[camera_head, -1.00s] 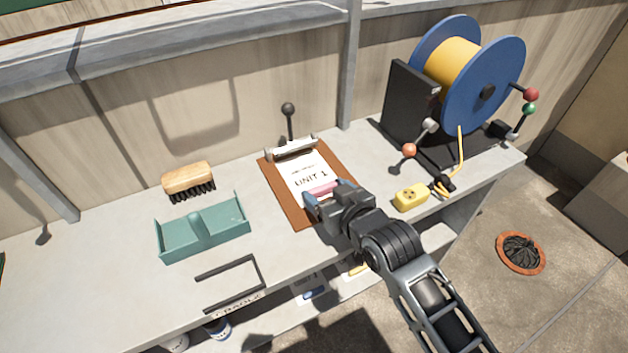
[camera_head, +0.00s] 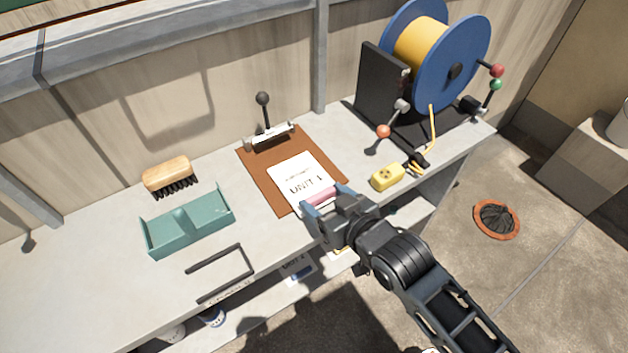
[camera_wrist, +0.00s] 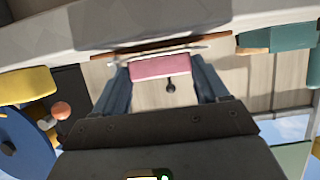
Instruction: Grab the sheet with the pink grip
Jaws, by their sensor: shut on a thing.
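The white sheet (camera_head: 300,180) reads "UNIT 1" and has a pink grip (camera_head: 322,196) along its near edge. My gripper (camera_head: 324,199) is shut on the pink grip, which also shows between the fingers in the wrist view (camera_wrist: 160,66). The sheet lies over the near part of a brown clipboard (camera_head: 265,170), clear of its metal clip (camera_head: 270,137). The clip's lever with a black ball (camera_head: 263,99) stands upright. In the wrist view the sheet is seen nearly edge-on, so its gap to the board is hard to tell.
On the bench (camera_head: 100,230) are a wooden brush (camera_head: 168,174), a teal tray (camera_head: 188,225) and a black bracket (camera_head: 222,268), all left of the clipboard. A yellow socket block (camera_head: 388,177) and a blue cable reel (camera_head: 460,70) stand to the right. Items sit on a shelf below.

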